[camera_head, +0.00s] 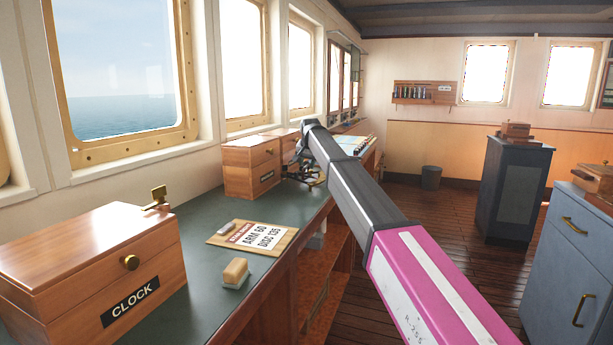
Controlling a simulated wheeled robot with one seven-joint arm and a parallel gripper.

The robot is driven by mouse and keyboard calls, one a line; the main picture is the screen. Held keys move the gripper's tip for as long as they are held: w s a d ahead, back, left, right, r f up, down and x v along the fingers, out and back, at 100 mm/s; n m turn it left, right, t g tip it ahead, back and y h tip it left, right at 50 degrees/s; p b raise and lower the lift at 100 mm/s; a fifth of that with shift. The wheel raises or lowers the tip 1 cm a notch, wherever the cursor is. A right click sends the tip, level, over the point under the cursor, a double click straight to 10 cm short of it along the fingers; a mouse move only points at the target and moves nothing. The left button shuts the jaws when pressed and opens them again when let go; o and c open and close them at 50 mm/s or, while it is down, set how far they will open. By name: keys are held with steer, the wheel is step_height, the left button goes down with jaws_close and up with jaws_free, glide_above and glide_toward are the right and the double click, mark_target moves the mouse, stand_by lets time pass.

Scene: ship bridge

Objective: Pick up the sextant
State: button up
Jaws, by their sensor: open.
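A dark, brass-toned frame that looks like the sextant (312,181) sits on the green counter, beside the far wooden box. It is small and partly hidden by my arm. My arm reaches out over the counter's edge from the lower right. My gripper (292,160) is at the arm's far end, pointing down close to the sextant. The gripper is open. Its fingers are small and dark against the sextant, so I cannot tell whether they touch it or are around it.
A wooden box labelled CLOCK (95,265) stands at the near left of the counter (190,225). A card on a board (253,238) and a small wooden block (236,272) lie near the edge. A wooden box (250,170) stands farther back. Blue cabinets (570,260) stand right, with open floor between.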

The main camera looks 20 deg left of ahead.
steer(key=shift+w+a+f, duration=0.1)
steer(key=shift+w+f, duration=0.05)
steer(key=shift+f, duration=0.25)
jaws_close()
steer(key=shift+r, duration=0.1)
stand_by(1.0)
